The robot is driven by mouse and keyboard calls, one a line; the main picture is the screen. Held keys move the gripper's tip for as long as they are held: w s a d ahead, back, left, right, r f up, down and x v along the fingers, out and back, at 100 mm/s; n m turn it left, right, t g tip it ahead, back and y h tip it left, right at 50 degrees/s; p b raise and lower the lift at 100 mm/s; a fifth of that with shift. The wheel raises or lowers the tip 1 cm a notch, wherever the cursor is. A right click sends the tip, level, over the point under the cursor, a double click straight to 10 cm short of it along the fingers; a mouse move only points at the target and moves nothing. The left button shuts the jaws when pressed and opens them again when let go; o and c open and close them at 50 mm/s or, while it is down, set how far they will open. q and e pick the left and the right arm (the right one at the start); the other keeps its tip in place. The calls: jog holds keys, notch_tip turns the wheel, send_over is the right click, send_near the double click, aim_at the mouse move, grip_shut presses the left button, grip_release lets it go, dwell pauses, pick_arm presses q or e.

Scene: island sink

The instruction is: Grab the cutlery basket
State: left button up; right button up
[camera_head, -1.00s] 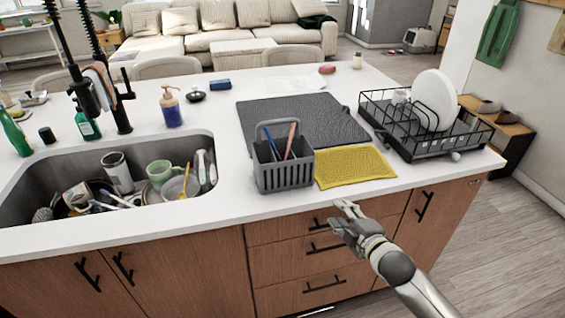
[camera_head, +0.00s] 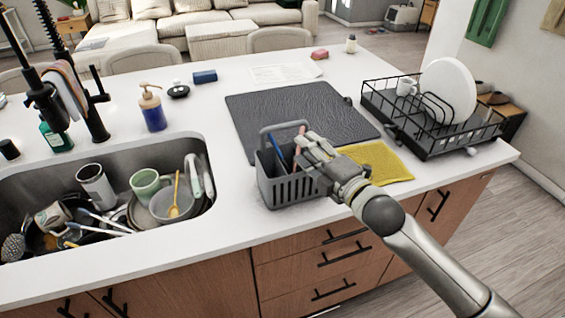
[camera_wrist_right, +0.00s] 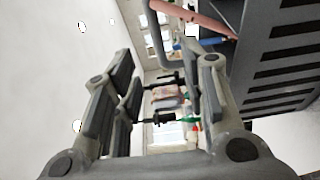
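The grey cutlery basket (camera_head: 287,190) stands upright on the white counter, right of the sink, its arched handle up. A blue and a reddish utensil stand in it. My right gripper (camera_head: 309,152) is at the basket's right side and hides part of its rim. In the right wrist view the fingers (camera_wrist_right: 160,85) are apart with a clear gap between them. The slotted basket wall (camera_wrist_right: 278,70) lies to the right of the right-hand finger there, and the handle shows ahead, near the gap. Contact cannot be told. My left gripper is out of view.
A yellow cloth (camera_head: 378,160) lies right of the basket, partly behind my arm. A dark mat (camera_head: 300,112) lies behind. A black dish rack (camera_head: 435,140) with a plate stands at right. The sink (camera_head: 30,175) holds dishes at left.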

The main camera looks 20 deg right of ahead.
aim_at(280, 129)
jog(key=p+x, duration=0.1)
jog(key=x, duration=0.3)
jog(key=a+p+x, duration=0.1)
jog(key=x, duration=0.3)
jog(key=shift+s+r+p, duration=0.15)
jog(key=shift+r+p, duration=0.05)
jog(key=shift+p, duration=0.2)
jog(key=shift+w+a+f, duration=0.1)
jog(key=shift+w+a, duration=0.15)
jog(key=shift+w, duration=0.35)
jog(key=shift+c, duration=1.2)
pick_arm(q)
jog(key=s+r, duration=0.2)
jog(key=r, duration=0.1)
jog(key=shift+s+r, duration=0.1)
pick_arm(e)
grip_shut()
